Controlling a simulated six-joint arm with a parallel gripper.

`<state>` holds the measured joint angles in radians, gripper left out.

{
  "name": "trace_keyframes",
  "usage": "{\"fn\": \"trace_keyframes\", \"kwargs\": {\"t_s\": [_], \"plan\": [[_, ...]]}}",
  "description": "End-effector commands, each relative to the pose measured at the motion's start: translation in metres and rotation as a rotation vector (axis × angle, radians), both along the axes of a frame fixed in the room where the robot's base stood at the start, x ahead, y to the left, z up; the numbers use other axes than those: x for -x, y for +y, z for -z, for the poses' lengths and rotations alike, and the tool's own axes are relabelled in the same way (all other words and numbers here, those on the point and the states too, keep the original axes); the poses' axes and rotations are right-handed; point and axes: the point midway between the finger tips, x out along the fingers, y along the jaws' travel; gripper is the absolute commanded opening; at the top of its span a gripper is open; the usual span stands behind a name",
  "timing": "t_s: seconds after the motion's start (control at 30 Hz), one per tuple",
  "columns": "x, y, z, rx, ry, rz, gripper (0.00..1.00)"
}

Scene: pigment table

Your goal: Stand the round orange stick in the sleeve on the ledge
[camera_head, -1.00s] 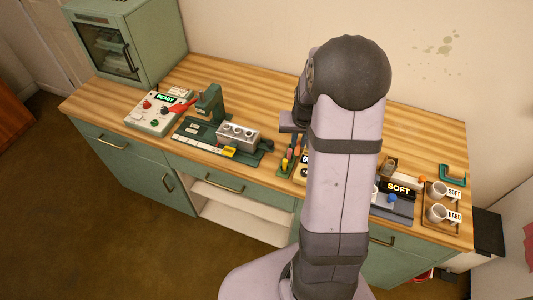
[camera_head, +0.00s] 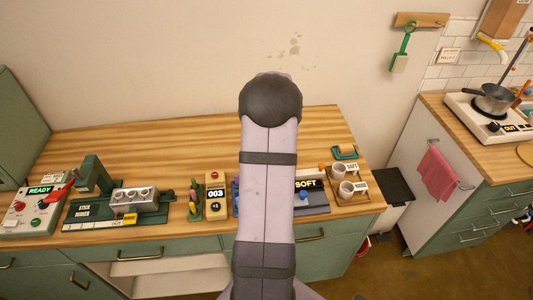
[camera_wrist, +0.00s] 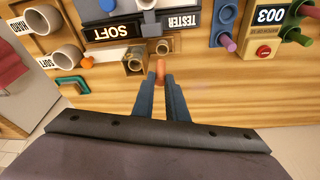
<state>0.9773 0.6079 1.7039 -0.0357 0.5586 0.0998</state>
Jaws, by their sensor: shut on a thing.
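In the wrist view my gripper (camera_wrist: 161,80) is shut on the round orange stick (camera_wrist: 161,72), whose end shows between the fingertips. The rest of the stick is hidden by the fingers. In the head view my arm hides the gripper and the stick.
The dark tester with its SOFT sign (camera_head: 306,184) stands beside the ledge. Two cups (camera_head: 338,170) and a green bracket (camera_head: 346,153) are close by. The table's back strip is clear.

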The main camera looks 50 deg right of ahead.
Motion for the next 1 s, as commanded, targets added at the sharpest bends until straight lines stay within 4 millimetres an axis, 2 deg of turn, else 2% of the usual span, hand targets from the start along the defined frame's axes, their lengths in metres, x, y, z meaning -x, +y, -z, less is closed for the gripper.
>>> {"fn": "trace_keyframes", "kwargs": {"t_s": [0.27,0.8,1.0], "plan": [[0.0,0.001,0.007,-0.001,0.001,-0.001,0.0],[0.0,0.001,0.04,-0.001,0.001,-0.002,0.0],[0.0,0.001,0.044,-0.001,0.0,-0.002,0.0]]}}
